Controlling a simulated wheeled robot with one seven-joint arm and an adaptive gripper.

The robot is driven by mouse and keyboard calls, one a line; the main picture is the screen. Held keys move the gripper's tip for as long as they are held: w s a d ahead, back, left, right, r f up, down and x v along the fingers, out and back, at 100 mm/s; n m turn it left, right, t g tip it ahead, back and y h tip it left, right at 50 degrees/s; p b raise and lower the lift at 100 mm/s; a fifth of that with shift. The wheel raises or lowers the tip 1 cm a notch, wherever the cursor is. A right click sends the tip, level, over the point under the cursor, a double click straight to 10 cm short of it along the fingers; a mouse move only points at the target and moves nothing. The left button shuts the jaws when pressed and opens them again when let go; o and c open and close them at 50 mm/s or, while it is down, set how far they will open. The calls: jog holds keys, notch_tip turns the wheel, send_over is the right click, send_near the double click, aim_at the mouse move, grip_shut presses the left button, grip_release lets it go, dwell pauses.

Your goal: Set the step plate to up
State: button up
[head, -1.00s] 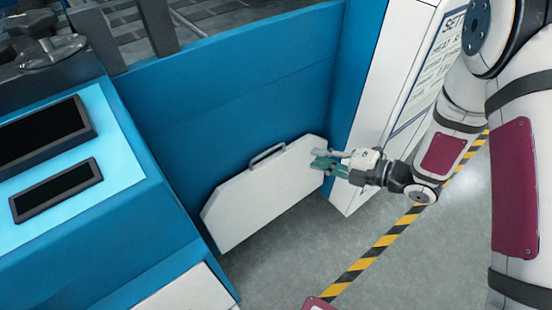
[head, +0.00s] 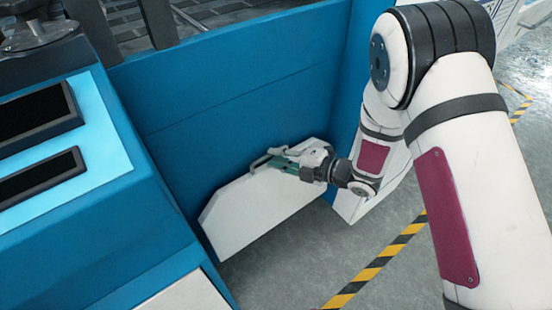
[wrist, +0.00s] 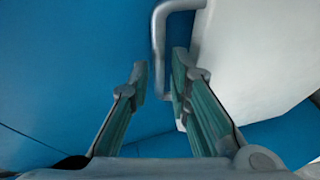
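The step plate (head: 250,212) is a white panel with cut corners, low against the blue machine front in the head view. It also shows at the upper right of the wrist view (wrist: 260,60). A grey bar handle (wrist: 158,42) is on the plate near its upper edge. My gripper (wrist: 160,80) is open at this handle, with the lower end of the bar between its two green fingertips and gaps visible beside it. In the head view, my gripper (head: 270,161) covers part of the handle and the plate's upper right corner.
A blue machine wall (head: 240,100) stands behind the plate. A blue console (head: 60,195) with dark screens is on the left. Grey floor with a yellow and black stripe (head: 375,266) lies in front and to the right.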

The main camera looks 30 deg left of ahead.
jog(key=shift+a+f, duration=0.1)
jog(key=shift+a, duration=0.3)
jog(key=shift+c, duration=0.3)
grip_shut()
jog(key=shift+d, duration=0.1)
